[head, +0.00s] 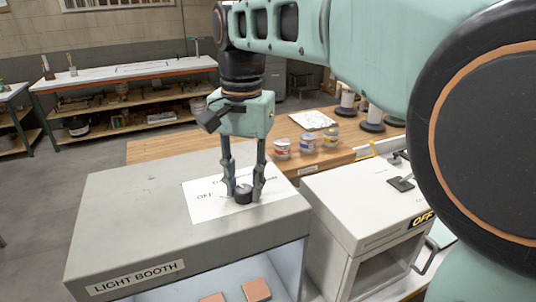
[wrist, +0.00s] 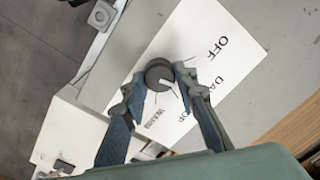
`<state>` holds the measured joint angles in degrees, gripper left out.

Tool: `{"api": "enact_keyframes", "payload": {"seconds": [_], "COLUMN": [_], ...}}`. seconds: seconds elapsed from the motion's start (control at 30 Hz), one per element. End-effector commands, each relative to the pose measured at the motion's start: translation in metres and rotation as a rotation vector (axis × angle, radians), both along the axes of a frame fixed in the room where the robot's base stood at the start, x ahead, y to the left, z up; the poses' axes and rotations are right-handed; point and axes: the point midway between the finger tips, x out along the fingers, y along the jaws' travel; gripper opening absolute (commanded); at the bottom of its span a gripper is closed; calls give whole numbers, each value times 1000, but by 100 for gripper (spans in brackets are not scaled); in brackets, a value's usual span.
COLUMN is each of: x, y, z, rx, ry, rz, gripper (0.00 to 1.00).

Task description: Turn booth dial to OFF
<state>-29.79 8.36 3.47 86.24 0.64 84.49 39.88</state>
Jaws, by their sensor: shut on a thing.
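The dark round booth dial (head: 243,195) sits on a white label plate (head: 205,207) on top of the grey light booth (head: 130,205). My gripper (head: 243,188) points straight down with its two fingers on either side of the dial, shut on it. In the wrist view the dial (wrist: 158,70) lies between the fingertips (wrist: 160,76). A pale mark on the dial faces the lower right, away from the word OFF (wrist: 215,47). Other words on the plate are partly hidden by the fingers; one looks like WARM.
Several small cans (head: 305,142) stand on the wooden counter behind. Two orange-brown samples (head: 256,290) lie inside the booth. My arm covers the upper right.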

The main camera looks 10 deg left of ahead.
Motion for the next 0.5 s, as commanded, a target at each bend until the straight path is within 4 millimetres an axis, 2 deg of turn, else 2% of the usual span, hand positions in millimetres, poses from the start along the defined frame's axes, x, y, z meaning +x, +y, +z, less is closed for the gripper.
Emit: {"api": "enact_keyframes", "payload": {"seconds": [0.5], "x": [1], "y": [1], "z": [0], "rx": [0], "ry": [-1], "rz": [484], "gripper": [2]}}
